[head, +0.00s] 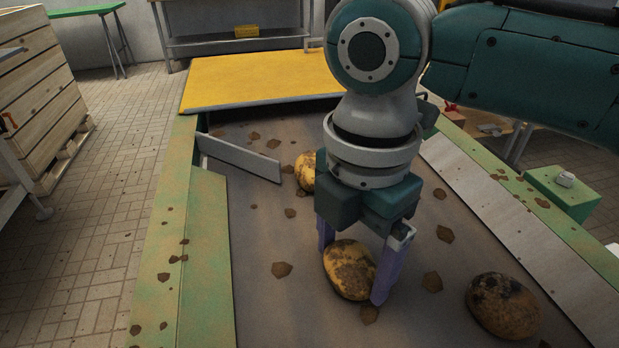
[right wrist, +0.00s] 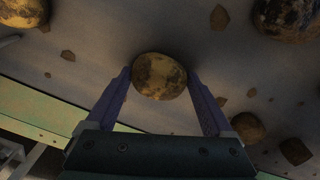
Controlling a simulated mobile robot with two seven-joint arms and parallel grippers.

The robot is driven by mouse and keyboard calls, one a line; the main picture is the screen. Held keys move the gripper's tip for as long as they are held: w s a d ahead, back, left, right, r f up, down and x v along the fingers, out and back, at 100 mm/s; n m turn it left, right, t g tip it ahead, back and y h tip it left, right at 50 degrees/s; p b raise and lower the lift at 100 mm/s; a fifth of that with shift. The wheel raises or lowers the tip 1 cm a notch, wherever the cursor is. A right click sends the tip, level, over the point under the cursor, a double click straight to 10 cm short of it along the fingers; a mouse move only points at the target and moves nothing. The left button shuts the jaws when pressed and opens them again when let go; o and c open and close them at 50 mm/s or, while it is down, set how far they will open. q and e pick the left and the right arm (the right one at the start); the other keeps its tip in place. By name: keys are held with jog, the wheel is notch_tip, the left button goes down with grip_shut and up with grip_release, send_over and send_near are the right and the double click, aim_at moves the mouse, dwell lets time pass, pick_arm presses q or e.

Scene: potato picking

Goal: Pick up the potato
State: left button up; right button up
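A yellow-brown potato with dark dirt patches (head: 349,268) lies on the grey conveyor belt in the head view. My right gripper (head: 354,270) points down over it, with its purple fingers on either side of the potato. In the right wrist view the potato (right wrist: 159,76) sits between the tips of the open fingers (right wrist: 160,72), with at most a narrow gap at each side. Contact cannot be made out clearly. A second potato (head: 505,305) lies at the lower right, and a third (head: 305,172) is partly hidden behind my right gripper. My left gripper is not in view.
Several brown clods (head: 282,269) are scattered on the belt (head: 270,320). Green side rails (head: 205,250) border it, and a grey deflector plate (head: 240,158) stands at the left. A yellow panel (head: 250,80) lies at the far end. A wooden crate (head: 40,95) stands on the floor at left.

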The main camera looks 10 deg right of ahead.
jog(key=c, duration=0.7)
jog(key=shift+r, duration=0.15)
